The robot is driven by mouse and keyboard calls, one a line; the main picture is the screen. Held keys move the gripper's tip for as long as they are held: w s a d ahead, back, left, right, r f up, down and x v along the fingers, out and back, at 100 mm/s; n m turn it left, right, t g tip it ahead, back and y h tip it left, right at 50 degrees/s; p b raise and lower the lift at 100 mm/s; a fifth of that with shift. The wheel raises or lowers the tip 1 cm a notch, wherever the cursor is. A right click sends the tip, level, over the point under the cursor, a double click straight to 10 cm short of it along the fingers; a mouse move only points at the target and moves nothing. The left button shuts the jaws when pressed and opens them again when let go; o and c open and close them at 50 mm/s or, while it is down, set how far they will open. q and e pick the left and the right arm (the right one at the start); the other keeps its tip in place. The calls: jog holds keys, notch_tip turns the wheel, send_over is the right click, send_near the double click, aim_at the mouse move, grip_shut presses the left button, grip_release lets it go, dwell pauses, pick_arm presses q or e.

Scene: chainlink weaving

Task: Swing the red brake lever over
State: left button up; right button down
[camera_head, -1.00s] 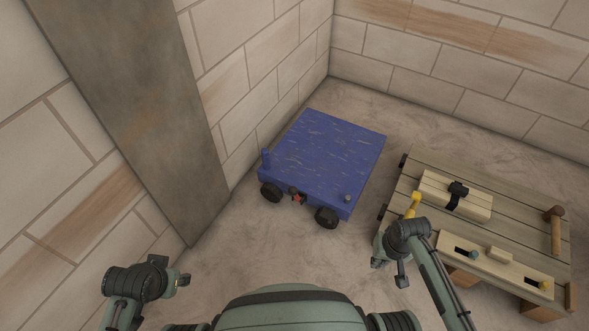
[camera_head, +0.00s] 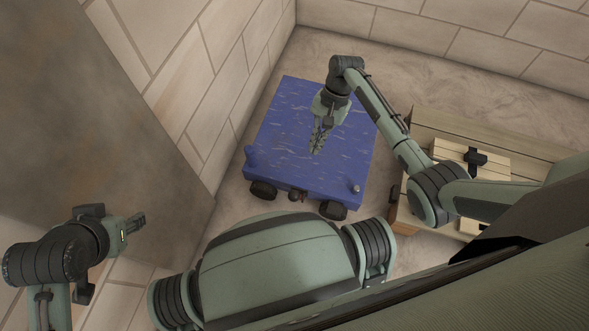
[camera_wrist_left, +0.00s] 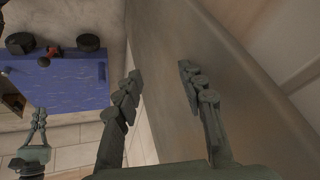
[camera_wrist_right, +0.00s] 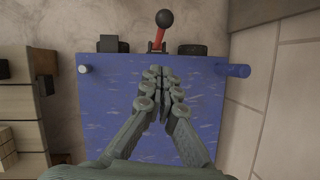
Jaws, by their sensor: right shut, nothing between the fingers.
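The red brake lever (camera_wrist_right: 160,36) with a dark ball knob sticks out from the near edge of a blue wheeled cart, best seen in the right wrist view. It also shows small in the left wrist view (camera_wrist_left: 54,51). In the head view only a small dark and red bit (camera_head: 297,195) shows at the cart's front. The cart's blue top (camera_head: 285,115) is bare apart from a peg at each front corner. My right gripper (camera_head: 316,150) is shut and empty over the cart top, its fingers toward the lever side. My left gripper (camera_wrist_left: 158,72) is open and empty, away to the left by the wall.
A slatted wooden bench (camera_head: 425,130) with blocks and a black clamp stands right of the cart, partly hidden by my right arm. A grey pillar (camera_head: 130,130) and block walls close off the left and back.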

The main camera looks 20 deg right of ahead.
pick_arm(q)
jog(key=w+d+r+m+t+h+b, duration=0.1)
jog(key=w+d+r+t+h+b, duration=0.2)
jog(key=w+d+r+t, duration=0.4)
jog(key=shift+w+d+r+t+h, duration=0.4)
jog(key=shift+w+d+r+h, duration=0.2)
jog(key=shift+w+d+r, duration=1)
pick_arm(e)
jog(key=s+a+r+x, duration=0.1)
jog(key=s+x, duration=0.1)
jog(key=x, duration=1)
jog(key=shift+a+f, duration=0.2)
jog(key=shift+a, duration=0.25)
pick_arm(q)
jog(key=shift+s+d+f, duration=0.25)
jog(key=shift+s+f, duration=0.05)
jog(key=shift+f, duration=0.15)
pick_arm(e)
jog(key=shift+s, duration=0.1)
